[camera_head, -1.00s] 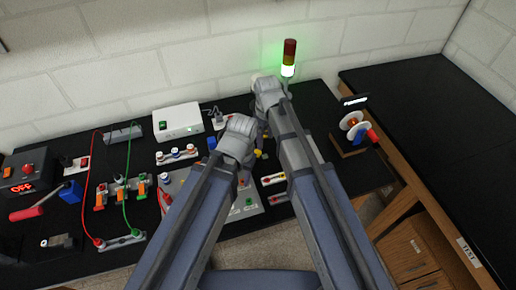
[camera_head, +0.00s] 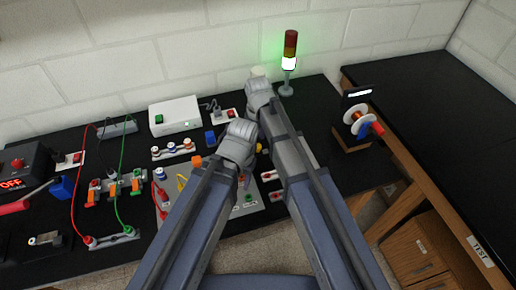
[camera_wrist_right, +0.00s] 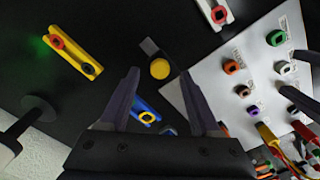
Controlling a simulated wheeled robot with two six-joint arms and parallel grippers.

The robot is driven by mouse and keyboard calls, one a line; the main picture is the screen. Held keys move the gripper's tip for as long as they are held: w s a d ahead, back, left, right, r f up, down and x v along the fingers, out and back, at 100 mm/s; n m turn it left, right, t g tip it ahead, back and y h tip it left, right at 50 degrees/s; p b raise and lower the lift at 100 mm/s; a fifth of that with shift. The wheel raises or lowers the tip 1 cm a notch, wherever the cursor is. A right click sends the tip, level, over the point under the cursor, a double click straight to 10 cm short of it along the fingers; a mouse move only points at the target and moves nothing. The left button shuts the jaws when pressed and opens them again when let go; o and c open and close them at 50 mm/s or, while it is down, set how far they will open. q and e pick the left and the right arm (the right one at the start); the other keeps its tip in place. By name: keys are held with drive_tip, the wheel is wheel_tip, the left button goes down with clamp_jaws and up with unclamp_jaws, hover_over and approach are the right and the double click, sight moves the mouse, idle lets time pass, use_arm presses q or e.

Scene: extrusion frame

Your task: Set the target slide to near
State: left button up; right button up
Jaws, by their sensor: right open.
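A round yellow knob (camera_wrist_right: 159,69) with a dark grey plate beside it shows in the right wrist view, beyond and between my fingertips; I cannot tell for sure whether it is the target slide. My right gripper (camera_wrist_right: 159,76) is open, with nothing visibly held. In the head view my right wrist (camera_head: 258,90) is over the back of the bench and hides its own fingers. My left wrist (camera_head: 238,145) is left of it, over the grey panel (camera_head: 245,210); its fingers are hidden.
The black bench carries a white box (camera_head: 175,116), red and green leads and several connector blocks. A lit signal tower (camera_head: 290,60) stands behind my right wrist. A spool stand (camera_head: 352,133) is on the right.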

wheel_tip(320, 180, down, 2)
drive_tip(key=shift+f+b, duration=0.25)
drive_tip(key=shift+b, duration=0.45)
drive_tip(key=shift+r, duration=0.1)
clamp_jaws()
idle(0.8)
